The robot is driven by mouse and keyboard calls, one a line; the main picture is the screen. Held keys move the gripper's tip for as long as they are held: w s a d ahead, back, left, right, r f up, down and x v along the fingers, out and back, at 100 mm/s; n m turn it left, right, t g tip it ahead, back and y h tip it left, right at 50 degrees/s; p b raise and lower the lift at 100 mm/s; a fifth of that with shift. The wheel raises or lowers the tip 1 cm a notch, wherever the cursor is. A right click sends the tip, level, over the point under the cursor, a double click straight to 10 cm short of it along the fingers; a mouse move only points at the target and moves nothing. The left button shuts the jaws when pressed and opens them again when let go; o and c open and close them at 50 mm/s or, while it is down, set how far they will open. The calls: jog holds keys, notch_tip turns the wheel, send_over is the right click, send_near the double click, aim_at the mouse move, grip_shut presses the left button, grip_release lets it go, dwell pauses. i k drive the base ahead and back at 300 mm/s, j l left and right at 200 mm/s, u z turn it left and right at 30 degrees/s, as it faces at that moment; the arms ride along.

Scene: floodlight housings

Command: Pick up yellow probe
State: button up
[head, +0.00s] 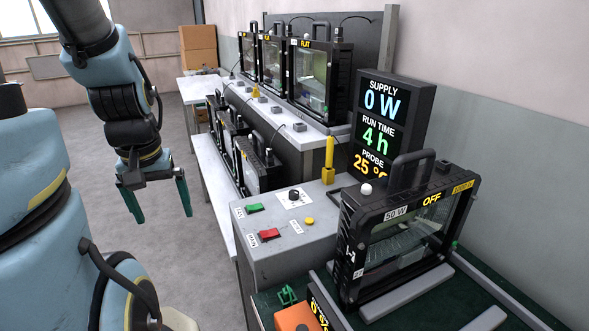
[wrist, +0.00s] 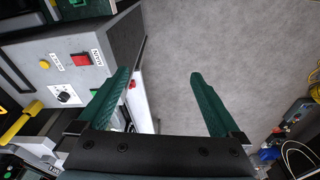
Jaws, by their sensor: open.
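The yellow probe (head: 329,152) stands upright in a small yellow holder (head: 327,176) at the back of the grey control box, beside the dark display. In the wrist view a yellow rod-like piece (wrist: 15,129), apparently the probe, lies at the left edge, outside my fingers. My gripper (head: 157,204) hangs pointing down over the floor, left of the control box and well apart from the probe. In the wrist view my gripper (wrist: 159,78) has its green fingers spread wide, with only floor between the tips.
The control box (head: 262,272) carries a green switch (head: 255,208), a red switch (head: 269,235), a knob (head: 293,194) and a yellow button (head: 309,221). The display (head: 391,125) and a 50 W floodlight housing (head: 400,240) stand to its right. More housings line the bench behind. Grey floor (head: 190,270) is clear.

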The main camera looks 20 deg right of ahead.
aim_at(330, 142)
jog(key=i+j+z, duration=0.35)
jog(key=i+j, duration=0.15)
jog(key=i+j+z, duration=0.35)
jog(key=i+j, duration=0.3)
jog(key=i+j+z, duration=0.1)
jog(key=i+j, duration=0.15)
jog(key=i, duration=0.15)
jog(key=i+j+z, duration=0.15)
jog(key=i+j, duration=0.1)
jog(key=i, duration=0.1)
